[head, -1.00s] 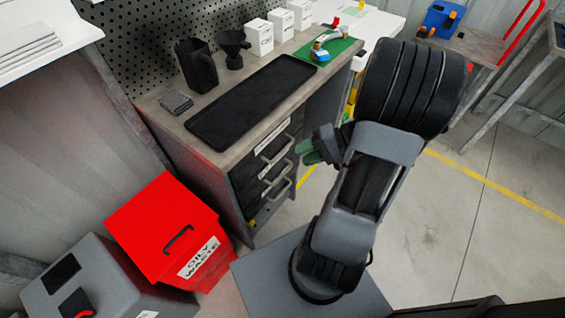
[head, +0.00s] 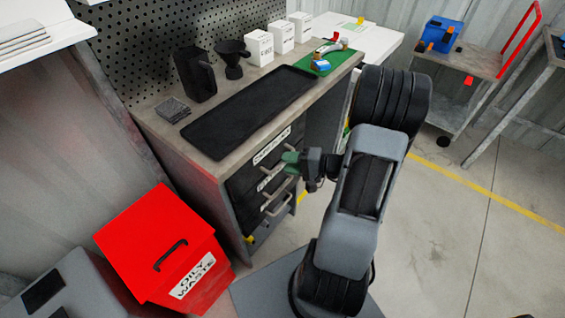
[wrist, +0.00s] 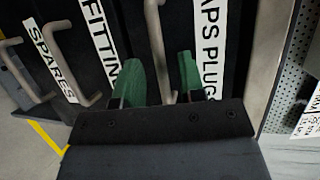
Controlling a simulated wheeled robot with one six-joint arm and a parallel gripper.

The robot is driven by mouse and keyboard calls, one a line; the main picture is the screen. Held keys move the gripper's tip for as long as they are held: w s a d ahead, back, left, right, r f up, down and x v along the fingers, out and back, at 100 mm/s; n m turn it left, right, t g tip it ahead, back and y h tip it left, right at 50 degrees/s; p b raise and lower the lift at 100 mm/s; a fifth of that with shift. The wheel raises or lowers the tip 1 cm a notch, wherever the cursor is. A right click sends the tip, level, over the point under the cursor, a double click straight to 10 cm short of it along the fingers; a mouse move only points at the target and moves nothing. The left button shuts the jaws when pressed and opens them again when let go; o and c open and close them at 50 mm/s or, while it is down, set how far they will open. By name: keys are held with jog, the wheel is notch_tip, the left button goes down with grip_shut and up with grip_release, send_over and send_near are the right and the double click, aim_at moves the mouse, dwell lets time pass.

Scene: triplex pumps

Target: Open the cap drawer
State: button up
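The cap drawer (wrist: 232,70), labelled "...APS PLUGS", is the top drawer of the bench cabinet. In the head view its white label (head: 271,146) shows, and the drawer looks closed. Its grey bar handle (wrist: 157,45) runs down the middle of the wrist view. My gripper (wrist: 160,78) is open, with one green finger on each side of the handle in the picture. Neither finger is clearly pressed on it. In the head view my gripper (head: 290,160) is at the top drawer's front and hides much of that handle.
The fittings drawer (wrist: 90,45) and the spares drawer (wrist: 22,60) lie below, with similar handles. A red oily waste bin (head: 150,240) stands left of the cabinet. A black tray (head: 250,112) lies on the bench top. Floor to the right is open.

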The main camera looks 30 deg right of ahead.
jog(key=shift+x, duration=1.3)
jog(key=shift+c, duration=0.3)
grip_shut()
